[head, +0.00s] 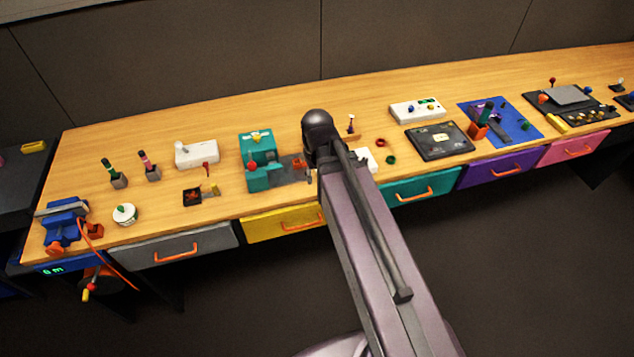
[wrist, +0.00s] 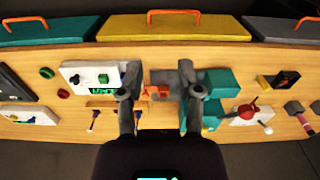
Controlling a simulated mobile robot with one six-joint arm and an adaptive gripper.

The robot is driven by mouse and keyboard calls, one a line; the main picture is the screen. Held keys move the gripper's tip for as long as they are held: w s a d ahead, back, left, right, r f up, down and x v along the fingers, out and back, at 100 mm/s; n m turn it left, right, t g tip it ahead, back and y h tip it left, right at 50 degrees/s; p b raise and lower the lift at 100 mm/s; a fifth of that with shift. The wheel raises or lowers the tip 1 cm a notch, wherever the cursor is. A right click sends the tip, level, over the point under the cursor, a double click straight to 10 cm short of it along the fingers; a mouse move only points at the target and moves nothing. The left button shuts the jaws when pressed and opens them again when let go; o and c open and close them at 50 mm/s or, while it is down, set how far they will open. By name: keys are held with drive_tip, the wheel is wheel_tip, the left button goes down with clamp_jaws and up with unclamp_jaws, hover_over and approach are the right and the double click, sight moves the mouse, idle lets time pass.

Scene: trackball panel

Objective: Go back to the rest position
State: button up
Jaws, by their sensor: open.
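My gripper (wrist: 160,108) is open, with its two fingers apart and nothing held between them in the wrist view. It hangs above the wooden workbench (head: 225,215), over the stretch between a teal machine (head: 257,150) and a small white panel (head: 368,162). In the head view my arm covers most of the gripper and part of the white panel. In the wrist view the white panel (wrist: 75,76) lies left of the fingers, and the teal machine (wrist: 222,82) lies right of them. An orange part on a grey plate shows between the fingers.
Drawers line the front edge, among them a yellow one (head: 285,225) and a grey one (head: 170,248). A blue vise (head: 62,222) stands at the left end. A black board (head: 438,140) and a white control box (head: 417,110) lie to the right.

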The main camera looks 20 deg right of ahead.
drive_tip(key=shift+s+a+m, duration=0.15)
drive_tip(key=shift+s+a, duration=0.05)
drive_tip(key=shift+s, duration=0.4)
drive_tip(key=shift+s+a+m, duration=0.15)
drive_tip(key=shift+s+a, duration=0.05)
drive_tip(key=shift+s, duration=0.4)
